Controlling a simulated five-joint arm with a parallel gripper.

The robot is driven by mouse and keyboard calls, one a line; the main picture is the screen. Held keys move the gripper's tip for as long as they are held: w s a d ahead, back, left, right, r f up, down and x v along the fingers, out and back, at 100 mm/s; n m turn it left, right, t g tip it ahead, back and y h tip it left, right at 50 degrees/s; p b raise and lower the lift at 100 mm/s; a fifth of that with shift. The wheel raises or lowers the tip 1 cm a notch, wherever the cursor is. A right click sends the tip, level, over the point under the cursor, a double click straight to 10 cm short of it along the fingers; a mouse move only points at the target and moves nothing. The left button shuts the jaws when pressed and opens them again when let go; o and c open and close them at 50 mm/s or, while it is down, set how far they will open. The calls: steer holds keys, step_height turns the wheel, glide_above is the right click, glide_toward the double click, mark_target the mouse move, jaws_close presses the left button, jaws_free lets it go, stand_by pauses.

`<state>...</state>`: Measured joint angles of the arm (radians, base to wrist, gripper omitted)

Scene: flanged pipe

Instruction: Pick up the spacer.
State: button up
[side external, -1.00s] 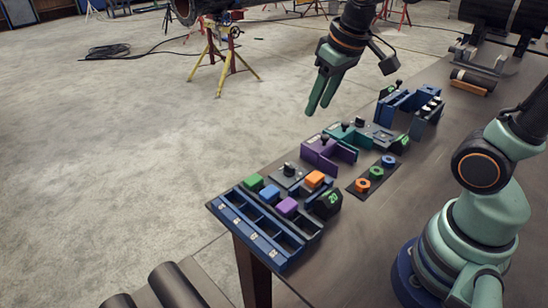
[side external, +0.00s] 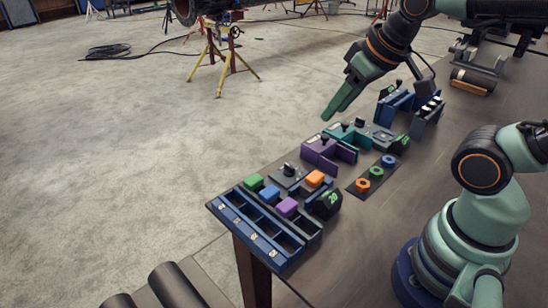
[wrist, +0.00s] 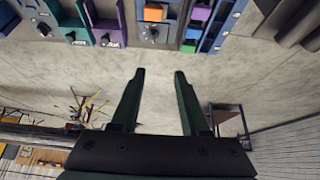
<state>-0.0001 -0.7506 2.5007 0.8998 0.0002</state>
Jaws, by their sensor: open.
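I cannot tell for sure which piece is the spacer. Small coloured blocks sit at the table's near end: green (side external: 253,181), blue (side external: 269,193), purple (side external: 288,207) and orange (side external: 315,178). Orange (side external: 362,186), green (side external: 376,173) and blue (side external: 388,161) rings lie on a dark plate. My gripper (side external: 327,116) is high, tilted down-left, apart from everything. In the wrist view its fingers (wrist: 159,73) are apart and empty over bare floor; the orange block (wrist: 153,13) and purple block (wrist: 200,12) show at the top edge.
A blue compartment tray (side external: 258,238) lines the table's near edge. A purple fixture (side external: 320,154), a teal fixture (side external: 345,133) and blue upright brackets (side external: 392,106) stand behind. A dark block marked 20 (side external: 328,204) stands beside the orange block.

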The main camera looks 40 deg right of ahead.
stand_by(0.3)
steer(key=shift+o, duration=0.8)
steer(key=m+g, duration=0.6)
steer(key=m, duration=1.2)
glide_above(316, 175)
steer(key=f, duration=1.5)
steer(key=shift+s+d+f, duration=0.1)
steer(key=shift+s+d, duration=0.05)
steer(key=shift+d, duration=0.1)
steer(key=shift+a+f, duration=0.15)
steer(key=shift+f, duration=1.3)
steer(key=shift+a+f, duration=0.1)
steer(key=shift+f, duration=1.35)
